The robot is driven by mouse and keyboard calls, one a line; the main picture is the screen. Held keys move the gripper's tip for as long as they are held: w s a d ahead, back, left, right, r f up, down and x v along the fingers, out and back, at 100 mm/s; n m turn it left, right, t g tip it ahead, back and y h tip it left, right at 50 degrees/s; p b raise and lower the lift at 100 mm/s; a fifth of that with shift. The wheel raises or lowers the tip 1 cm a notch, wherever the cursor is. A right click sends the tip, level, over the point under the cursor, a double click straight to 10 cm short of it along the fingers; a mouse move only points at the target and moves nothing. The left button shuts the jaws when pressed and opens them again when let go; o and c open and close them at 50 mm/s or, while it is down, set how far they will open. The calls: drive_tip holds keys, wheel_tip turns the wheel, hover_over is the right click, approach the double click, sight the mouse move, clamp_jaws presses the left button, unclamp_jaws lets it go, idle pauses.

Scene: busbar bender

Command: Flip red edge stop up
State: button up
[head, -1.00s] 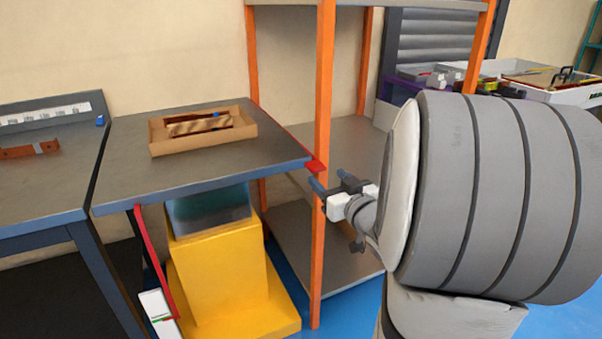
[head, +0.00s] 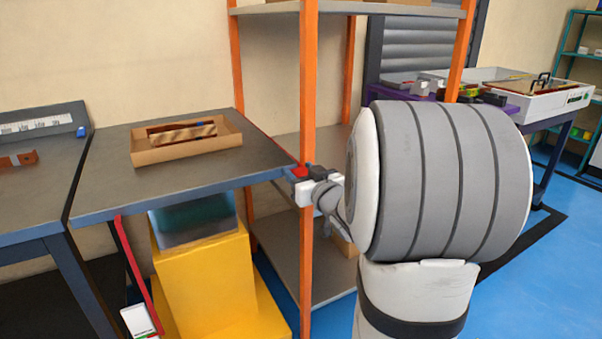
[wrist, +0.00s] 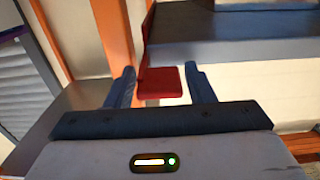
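A red edge stop (head: 299,172) shows at the right front corner of the grey table (head: 108,168), its strip running back along the right edge. In the wrist view its flat red tab (wrist: 160,82) lies between the two blue fingers of my gripper (wrist: 161,76). The gripper is open around the tab; the left finger is very near it, and a small gap shows on the right. In the head view my gripper (head: 303,178) is at the corner and partly hides the tab. A second red bar (head: 138,275) hangs down under the table's left front.
A cardboard tray (head: 187,157) with a striped piece sits on the table. An orange shelf post (head: 308,90) stands right beside my gripper. A yellow pedestal (head: 205,280) stands under the table. Another table (head: 30,200) adjoins on the left.

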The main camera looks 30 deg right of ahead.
clamp_jaws()
drive_tip(key=shift+r+p, duration=1.5)
drive_tip(key=shift+r, duration=0.65)
drive_tip(key=shift+o, duration=1.2)
unclamp_jaws()
drive_tip(key=shift+f, duration=0.1)
drive_tip(key=s+p, duration=0.2)
drive_tip(key=s, duration=0.5)
drive_tip(key=shift+s+d, duration=0.15)
drive_tip(key=shift+s, duration=0.25)
